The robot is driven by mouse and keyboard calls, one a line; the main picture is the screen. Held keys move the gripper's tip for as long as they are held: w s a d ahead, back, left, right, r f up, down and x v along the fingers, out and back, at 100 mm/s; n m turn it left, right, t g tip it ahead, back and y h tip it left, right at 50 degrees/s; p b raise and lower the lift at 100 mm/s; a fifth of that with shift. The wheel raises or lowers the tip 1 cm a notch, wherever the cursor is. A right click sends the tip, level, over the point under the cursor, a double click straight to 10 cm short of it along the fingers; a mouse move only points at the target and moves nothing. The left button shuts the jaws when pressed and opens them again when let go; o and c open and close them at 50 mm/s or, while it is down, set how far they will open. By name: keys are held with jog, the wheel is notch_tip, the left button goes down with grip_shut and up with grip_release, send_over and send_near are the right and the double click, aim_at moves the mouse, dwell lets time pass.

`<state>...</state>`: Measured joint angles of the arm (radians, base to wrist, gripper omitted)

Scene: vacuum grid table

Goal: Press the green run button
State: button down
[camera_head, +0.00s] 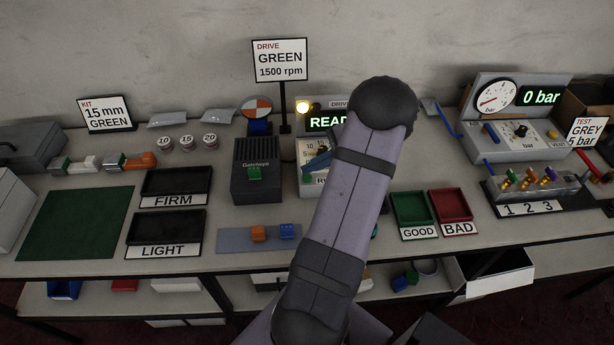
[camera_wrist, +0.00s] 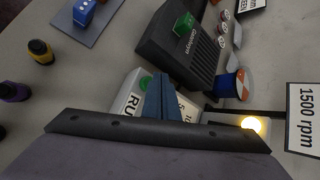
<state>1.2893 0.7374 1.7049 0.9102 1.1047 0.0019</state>
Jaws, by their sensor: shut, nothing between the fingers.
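The green run button (camera_head: 306,179) sits on the sloped white front of the drive box (camera_head: 304,150), above a label partly hidden by my arm. The button also shows in the wrist view (camera_wrist: 144,84), just left of my fingers, partly covered by them. My gripper (camera_head: 318,163) has blue fingers and is shut and empty, in front of the drive panel near the button. In the wrist view its fingers (camera_wrist: 159,82) overlap the panel between the button and the dial scale. I cannot tell whether they touch the panel. My arm hides the drive box's right side.
A black Gatelogs-like box (camera_head: 256,180) with a green block on top stands close left of the drive. A lit yellow lamp (camera_head: 303,107) and a READY display (camera_head: 327,122) sit above the panel. Green and red trays (camera_head: 418,233) lie to the right.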

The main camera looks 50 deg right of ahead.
jog(key=shift+f, duration=0.35)
jog(key=shift+f+b, duration=0.5)
jog(key=shift+b, duration=0.05)
dwell(0.7)
jog(key=shift+r, duration=0.15)
jog(key=shift+r+p, duration=0.7)
jog(key=shift+r, duration=0.15)
notch_tip(320, 180, up, 5)
jog(key=p, duration=0.3)
jog(key=shift+p, duration=0.35)
dwell(0.3)
